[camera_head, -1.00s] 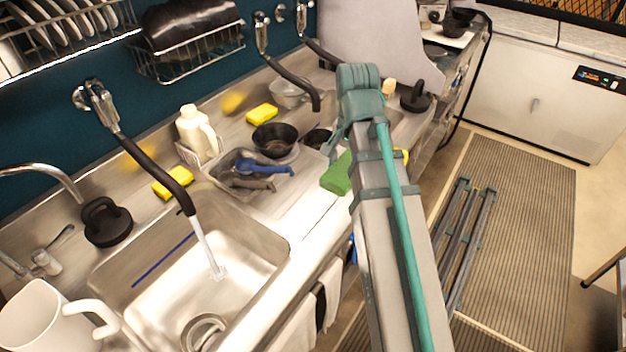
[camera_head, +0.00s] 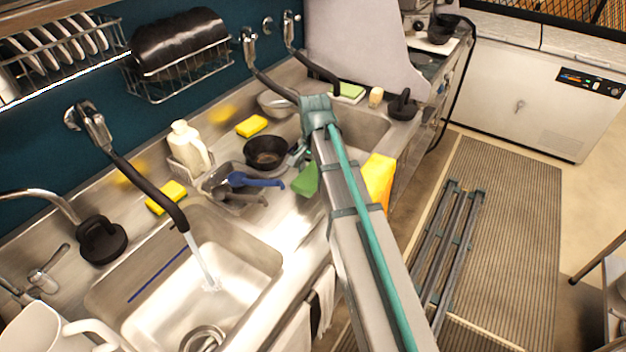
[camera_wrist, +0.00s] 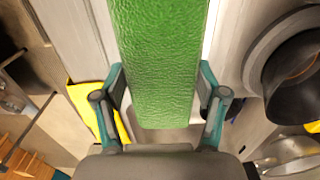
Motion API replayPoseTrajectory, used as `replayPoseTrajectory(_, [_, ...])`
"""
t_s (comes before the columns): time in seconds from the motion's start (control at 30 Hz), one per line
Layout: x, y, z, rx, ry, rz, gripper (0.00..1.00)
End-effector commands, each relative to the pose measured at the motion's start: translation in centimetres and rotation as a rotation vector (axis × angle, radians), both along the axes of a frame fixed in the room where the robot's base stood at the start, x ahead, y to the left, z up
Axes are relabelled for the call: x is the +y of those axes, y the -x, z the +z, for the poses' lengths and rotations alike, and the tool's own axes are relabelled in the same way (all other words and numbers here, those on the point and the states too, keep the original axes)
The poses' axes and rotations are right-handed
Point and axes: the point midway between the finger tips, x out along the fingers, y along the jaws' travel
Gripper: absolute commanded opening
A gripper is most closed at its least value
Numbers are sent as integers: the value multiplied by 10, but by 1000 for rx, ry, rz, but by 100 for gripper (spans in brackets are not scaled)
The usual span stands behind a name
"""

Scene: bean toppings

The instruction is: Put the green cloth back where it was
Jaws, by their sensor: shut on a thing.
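The green cloth (camera_head: 308,181) shows just left of my arm in the head view, over the counter strip between the sinks. In the wrist view the green cloth (camera_wrist: 160,55) is a long textured slab between the two fingers. My gripper (camera_wrist: 161,95) is shut on it, one finger on each side. In the head view my gripper (camera_head: 301,157) is small and partly hidden by my wrist. I cannot tell whether the cloth touches the counter.
A black bowl (camera_head: 267,153) and a grey tray with a blue-handled tool (camera_head: 250,181) stand close left of the cloth. A yellow cloth (camera_head: 379,178) lies at the counter's front edge, right of my arm. Water runs into the near sink (camera_head: 225,265).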

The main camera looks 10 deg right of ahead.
Motion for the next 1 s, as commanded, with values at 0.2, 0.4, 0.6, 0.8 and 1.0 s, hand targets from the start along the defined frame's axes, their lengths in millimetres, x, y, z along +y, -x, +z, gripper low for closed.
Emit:
replayPoseTrajectory(0.2, [1,-5,-23,1,0,0,24])
replayPoseTrajectory(0.4, [1,-5,-37,0,0,0,25])
replayPoseTrajectory(0.6, [1,-6,-37,-1,0,0,24])
replayPoseTrajectory(0.8, [1,-6,-40,0,0,0,80])
replayPoseTrajectory(1.0, [1,-6,-40,0,0,0,97])
